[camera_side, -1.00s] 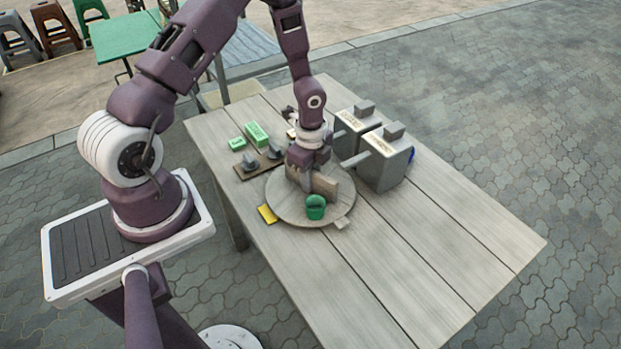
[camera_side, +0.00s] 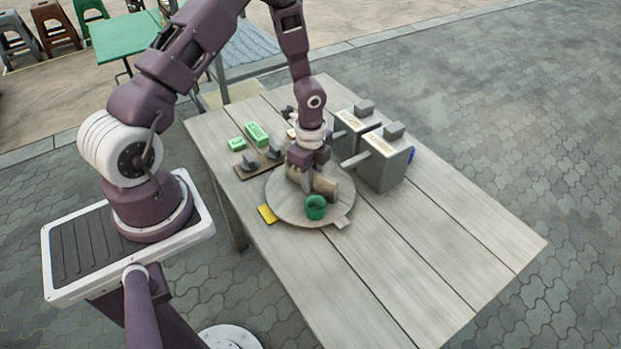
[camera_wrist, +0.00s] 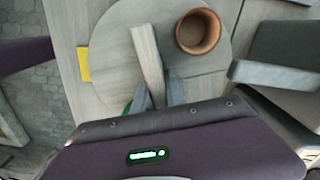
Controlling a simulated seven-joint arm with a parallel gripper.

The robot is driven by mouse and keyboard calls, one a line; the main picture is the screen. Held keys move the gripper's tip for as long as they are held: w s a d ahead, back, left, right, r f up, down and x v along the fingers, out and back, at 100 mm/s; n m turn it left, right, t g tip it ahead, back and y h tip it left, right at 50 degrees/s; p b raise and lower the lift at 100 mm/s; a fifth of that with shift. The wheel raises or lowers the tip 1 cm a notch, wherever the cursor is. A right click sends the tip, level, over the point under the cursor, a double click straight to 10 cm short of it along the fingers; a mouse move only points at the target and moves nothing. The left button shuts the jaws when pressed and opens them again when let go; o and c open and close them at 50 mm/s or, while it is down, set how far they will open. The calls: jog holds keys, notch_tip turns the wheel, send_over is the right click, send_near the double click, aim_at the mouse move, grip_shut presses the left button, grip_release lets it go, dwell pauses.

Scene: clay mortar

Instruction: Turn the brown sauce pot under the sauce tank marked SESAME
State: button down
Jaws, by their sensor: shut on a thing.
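The brown sauce pot (camera_wrist: 198,32) stands upright on the round grey turntable (camera_wrist: 112,58) in the wrist view, to the right of a wooden bar (camera_wrist: 147,55). My gripper (camera_wrist: 160,92) is shut on the bar, which stands up from the turntable (camera_side: 283,205). In the side view my gripper (camera_side: 305,178) is low over the turntable's middle. Two grey sauce tanks, a far one (camera_side: 348,140) and a near one (camera_side: 386,170), have spouts facing the turntable. Their labels are too small to read surely.
A green pot (camera_side: 316,207) sits at the turntable's front. A yellow piece (camera_side: 267,214) lies at its left rim and a pale tab (camera_side: 342,223) at its front right. Green boxes (camera_side: 257,134) and a brown tray (camera_side: 247,170) stand behind left. The table's front right is clear.

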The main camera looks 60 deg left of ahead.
jog(key=shift+r, duration=0.1)
dwell(0.3)
jog(key=m, duration=0.5)
jog(key=c, duration=1.4)
grip_release()
jog(key=shift+o, duration=0.2)
notch_tip(320, 180, up, 7)
